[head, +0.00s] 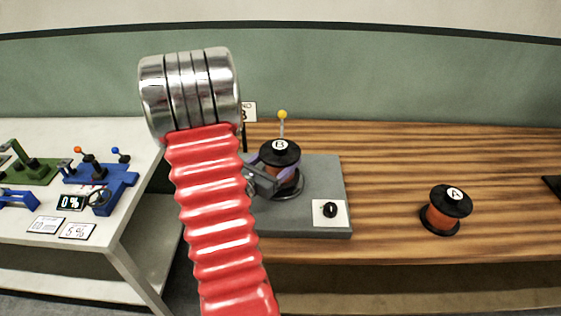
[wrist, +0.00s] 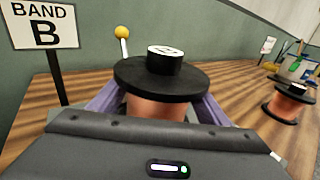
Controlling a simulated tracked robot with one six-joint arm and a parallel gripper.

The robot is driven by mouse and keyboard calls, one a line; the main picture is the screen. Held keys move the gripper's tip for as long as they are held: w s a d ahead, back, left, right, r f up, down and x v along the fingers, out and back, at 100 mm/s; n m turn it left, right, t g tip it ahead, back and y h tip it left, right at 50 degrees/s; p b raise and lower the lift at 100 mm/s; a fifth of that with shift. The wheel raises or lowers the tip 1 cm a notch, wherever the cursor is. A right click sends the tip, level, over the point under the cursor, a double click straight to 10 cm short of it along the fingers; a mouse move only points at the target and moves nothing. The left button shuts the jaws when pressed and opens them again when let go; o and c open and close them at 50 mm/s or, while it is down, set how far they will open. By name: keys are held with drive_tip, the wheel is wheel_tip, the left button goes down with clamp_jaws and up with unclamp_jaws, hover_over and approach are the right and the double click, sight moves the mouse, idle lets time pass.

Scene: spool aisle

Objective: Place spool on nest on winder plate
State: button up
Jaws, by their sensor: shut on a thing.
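The spool marked B (head: 280,171) has black flanges and an orange winding. It stands upright over the grey winder plate (head: 330,174) in the head view. In the wrist view the same spool (wrist: 162,78) sits between the purple fingers of my gripper (wrist: 158,106), which is shut on it around the winding. My gripper also shows in the head view (head: 266,172), reaching the spool from the left. The nest cannot be made out under the spool. I cannot tell whether the lower flange touches the plate.
A post with a yellow ball (head: 282,114) stands behind the spool, near a BAND B sign (wrist: 45,27). A black knob on a white square (head: 330,210) is at the plate's front right. Spool A (head: 446,212) stands on the wooden bench to the right. A white table (head: 130,160) is left.

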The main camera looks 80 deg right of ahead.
drive_tip(key=shift+f, duration=0.95)
drive_tip(key=o, duration=1.8)
drive_tip(key=shift+f, duration=0.1)
drive_tip(key=shift+v, duration=6)
